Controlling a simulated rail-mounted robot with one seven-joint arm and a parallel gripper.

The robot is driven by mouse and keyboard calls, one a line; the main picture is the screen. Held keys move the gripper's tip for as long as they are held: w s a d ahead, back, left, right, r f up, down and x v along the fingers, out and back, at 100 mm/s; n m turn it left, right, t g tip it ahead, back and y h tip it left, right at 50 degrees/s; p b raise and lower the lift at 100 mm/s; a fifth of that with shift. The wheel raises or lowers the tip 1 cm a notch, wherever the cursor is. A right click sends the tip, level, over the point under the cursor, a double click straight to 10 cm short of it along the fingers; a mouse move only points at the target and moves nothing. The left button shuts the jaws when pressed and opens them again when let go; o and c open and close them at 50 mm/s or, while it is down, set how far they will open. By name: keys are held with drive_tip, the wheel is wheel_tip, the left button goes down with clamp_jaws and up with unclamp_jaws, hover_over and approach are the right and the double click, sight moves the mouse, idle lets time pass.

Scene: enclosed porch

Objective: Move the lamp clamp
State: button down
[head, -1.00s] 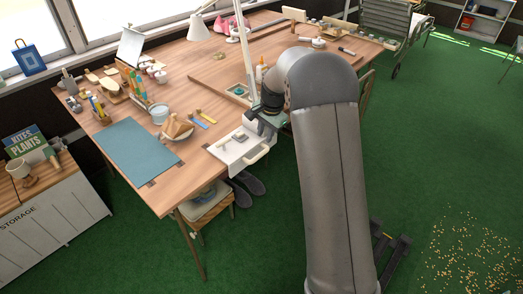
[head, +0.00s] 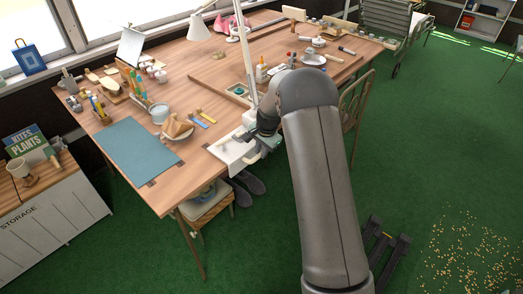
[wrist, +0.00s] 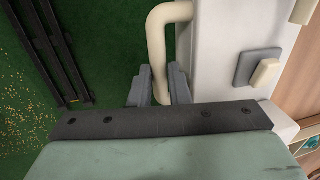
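The lamp clamp appears to be the white block with a cream loop handle at the front edge of the wooden table; its plate (head: 228,150) shows in the head view. In the wrist view its white body (wrist: 215,65) fills the middle right, with the handle (wrist: 157,48) left of it and a grey square with a cream knob (wrist: 258,70) on it. My gripper (wrist: 160,85) has one finger on each side of the handle's lower part. I cannot tell whether the fingers press on it. In the head view my gripper (head: 264,142) partly hides the clamp's right side.
The lamp's pole (head: 246,65) and white shade (head: 198,28) rise above the table. A stool (head: 205,203) stands below; a chair (head: 352,105) stands right.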

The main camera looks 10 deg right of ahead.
drive_tip(key=s+a, duration=0.2)
drive_tip(key=a, duration=0.1)
drive_tip(key=s+a+b, duration=0.1)
drive_tip(key=s+a, duration=0.1)
drive_tip(key=a, duration=0.1)
drive_tip(key=s+a, duration=0.3)
drive_tip(key=a, duration=0.1)
drive_tip(key=shift+d, duration=0.1)
drive_tip(key=c, duration=1.6)
unclamp_jaws()
drive_tip(key=shift+c, duration=0.2)
wheel_tip(320, 180, up, 17)
drive_tip(key=s+d, duration=0.2)
drive_tip(key=shift+s, duration=0.3)
drive_tip(key=shift+s+r, duration=0.1)
drive_tip(key=shift+r, duration=0.05)
drive_tip(key=s+d+n+p, duration=0.1)
drive_tip(key=s+d+n, duration=0.2)
drive_tip(key=s, duration=1.2)
drive_tip(key=s+d+r+n+g+h+p, duration=0.1)
drive_tip(key=s+d+n+p, duration=0.1)
drive_tip(key=s+n, duration=0.6)
drive_tip(key=s+d, duration=0.1)
drive_tip(key=s, duration=0.6)
drive_tip(key=shift+r, duration=0.2)
